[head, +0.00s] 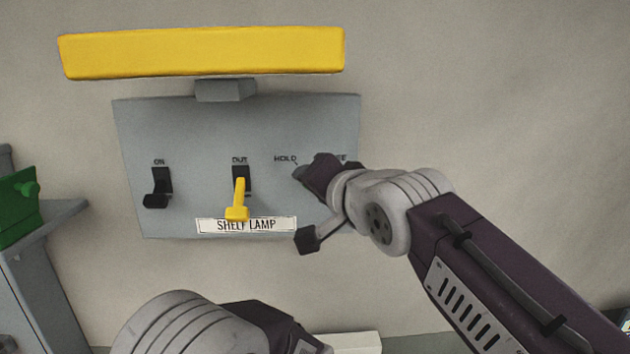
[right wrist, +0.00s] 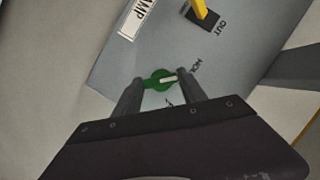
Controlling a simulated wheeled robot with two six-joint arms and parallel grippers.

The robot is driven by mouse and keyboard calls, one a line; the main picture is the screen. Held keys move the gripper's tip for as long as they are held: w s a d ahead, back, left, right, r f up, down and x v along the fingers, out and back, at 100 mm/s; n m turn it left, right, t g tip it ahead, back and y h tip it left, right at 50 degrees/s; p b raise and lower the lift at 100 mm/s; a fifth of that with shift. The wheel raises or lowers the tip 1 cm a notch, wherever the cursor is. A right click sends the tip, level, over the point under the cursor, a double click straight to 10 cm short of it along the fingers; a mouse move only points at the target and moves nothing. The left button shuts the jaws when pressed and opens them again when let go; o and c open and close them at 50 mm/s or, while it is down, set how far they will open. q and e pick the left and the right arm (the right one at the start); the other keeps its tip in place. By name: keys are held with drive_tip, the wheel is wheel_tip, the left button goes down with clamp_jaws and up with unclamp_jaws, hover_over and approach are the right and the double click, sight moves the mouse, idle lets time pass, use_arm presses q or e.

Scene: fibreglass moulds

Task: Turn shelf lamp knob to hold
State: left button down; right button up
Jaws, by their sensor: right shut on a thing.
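The shelf lamp panel (head: 180,218) is a grey plate on the wall with a "SHELF LAMP" label (head: 246,225). In the right wrist view, the green knob (right wrist: 155,83) has a white pointer mark directed roughly toward the HOLD lettering (right wrist: 196,66); I cannot tell whether it lines up exactly. My right gripper (right wrist: 162,84) is shut on the knob, one finger on each side. In the head view my right gripper (head: 300,173) hides the knob and part of the second label, which ends in "EE". My left gripper (head: 275,322) is low in the head view, its fingers unclear.
The panel also has a black switch (head: 158,188) under ON and a yellow lever (head: 239,200) under OUT. A yellow bar (head: 200,53) juts out above. A green object (head: 18,205) sits on a grey stand (head: 45,285) at the left.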

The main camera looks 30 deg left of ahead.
use_arm(q)
drive_tip(key=shift+r, duration=0.15)
use_arm(e)
drive_tip(key=shift+r, duration=0.45)
drive_tip(key=o, duration=1.4)
drive_tip(key=shift+w, duration=0.15)
use_arm(q)
wheel_tip(320, 180, down, 4)
drive_tip(key=b, duration=0.3)
drive_tip(key=shift+w+b, duration=0.15)
drive_tip(key=shift+b, duration=0.25)
use_arm(e)
drive_tip(key=v, duration=0.8)
drive_tip(key=shift+d+f, duration=0.2)
drive_tip(key=shift+d, duration=0.1)
use_arm(q)
drive_tip(key=shift+a, duration=0.15)
use_arm(e)
drive_tip(key=shift+a, duration=0.15)
